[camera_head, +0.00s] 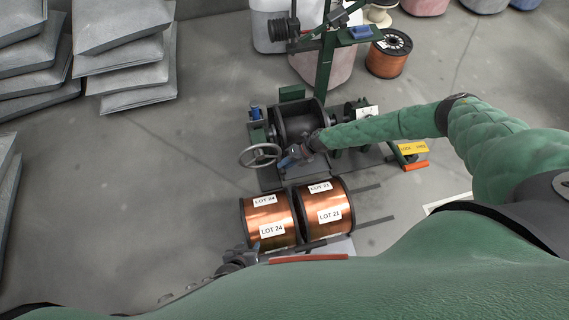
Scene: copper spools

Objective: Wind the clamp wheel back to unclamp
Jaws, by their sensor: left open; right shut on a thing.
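The clamp wheel (247,161), a grey spoked handwheel, sits on the left side of the dark winding machine (259,173). My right gripper (284,160) reaches in from the right and is shut on the wheel's right rim; its fingers hide part of that rim. A dark spool (297,121) sits in the machine behind the gripper. My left gripper (254,250) is open, low in the view beside the lower left edge of the copper spool marked LOT 24 (268,216). It appears to hold nothing.
A second copper spool, marked LOT 21 (328,199), stands right of LOT 24, with dark fork bars (372,222) beside it. A green post (325,75) rises behind the machine. Grey sacks (128,60) are stacked at left. The floor (130,200) at left is clear.

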